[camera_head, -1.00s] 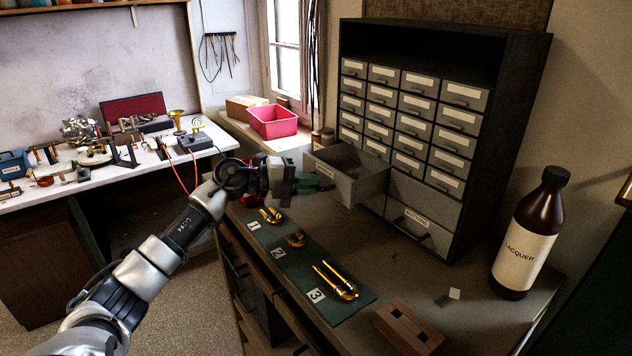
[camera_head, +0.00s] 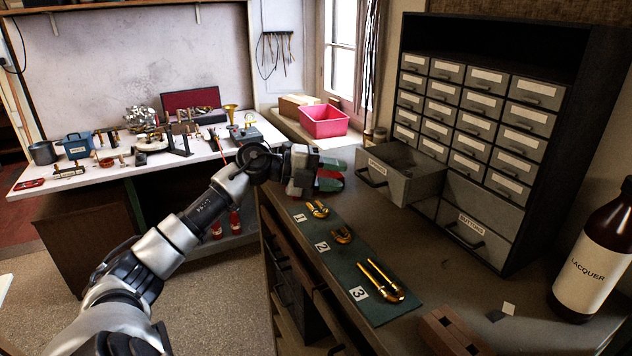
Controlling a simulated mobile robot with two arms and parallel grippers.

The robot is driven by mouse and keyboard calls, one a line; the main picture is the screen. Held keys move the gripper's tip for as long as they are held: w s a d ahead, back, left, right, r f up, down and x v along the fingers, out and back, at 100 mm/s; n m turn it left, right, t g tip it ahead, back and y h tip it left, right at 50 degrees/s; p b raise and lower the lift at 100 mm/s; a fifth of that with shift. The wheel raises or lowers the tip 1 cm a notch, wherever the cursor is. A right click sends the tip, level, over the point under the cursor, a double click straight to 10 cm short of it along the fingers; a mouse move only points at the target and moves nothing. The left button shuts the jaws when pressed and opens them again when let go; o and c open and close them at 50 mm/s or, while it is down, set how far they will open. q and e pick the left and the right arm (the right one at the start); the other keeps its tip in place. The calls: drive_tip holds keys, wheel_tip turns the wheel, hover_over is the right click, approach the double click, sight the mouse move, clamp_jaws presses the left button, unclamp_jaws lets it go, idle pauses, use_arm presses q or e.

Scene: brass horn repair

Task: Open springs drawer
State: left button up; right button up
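A wide grey drawer (camera_head: 418,187) sticks well out of the left lower part of the dark cabinet (camera_head: 540,190). Its inside is visible, but its contents are too dark to make out. The small label on its front is too small to read surely. My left gripper (camera_head: 333,174) is just left of the drawer's front handle (camera_head: 370,178), with a gap between them. Its fingers look apart, with dark green and red at the tips, and hold nothing that I can see. My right gripper is out of view.
Several small labelled drawers (camera_head: 485,103) are shut above. A green mat (camera_head: 374,308) with brass parts lies in front. A brown lacquer bottle (camera_head: 597,262) and a wooden block (camera_head: 447,334) stand right. A pink bin (camera_head: 325,123) is behind; a white workbench (camera_head: 110,172) is left.

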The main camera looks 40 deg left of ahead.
use_arm(q)
drive_tip(key=b+v, duration=0.1)
drive_tip(key=v, duration=0.4)
drive_tip(key=shift+b, duration=0.4)
drive_tip(key=shift+a, duration=0.1)
